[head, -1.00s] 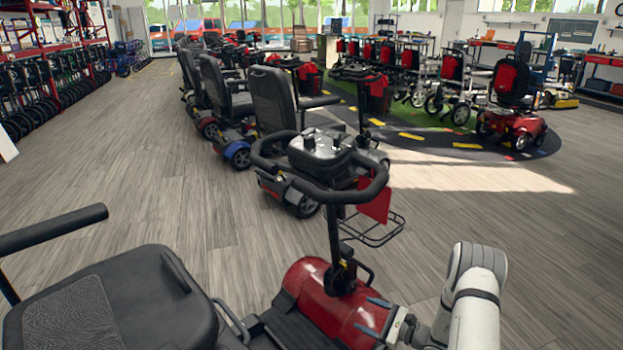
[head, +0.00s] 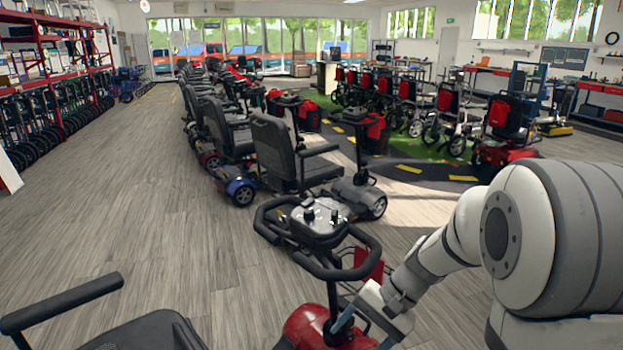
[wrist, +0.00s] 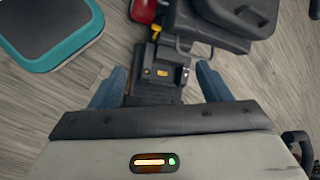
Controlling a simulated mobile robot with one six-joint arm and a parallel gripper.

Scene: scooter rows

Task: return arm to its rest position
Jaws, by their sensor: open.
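My arm (head: 455,245), white and grey, reaches in from the right in the head view. My gripper (head: 362,328) is low in the picture, in front of the red body (head: 308,322) of the nearest scooter and below its handlebar (head: 318,262). In the wrist view my gripper (wrist: 160,86) has its two blue fingers spread wide. A dark part with a small orange mark (wrist: 162,73) shows between and beyond them; nothing appears gripped. I cannot tell how far that part is from the fingers.
A row of scooters (head: 285,155) runs back from the nearest one. The nearest seat (head: 145,332) is at lower left. A teal-edged grey piece (wrist: 50,30) shows in the wrist view. Wooden floor at left (head: 110,210) is clear. Racks (head: 50,80) line the left wall.

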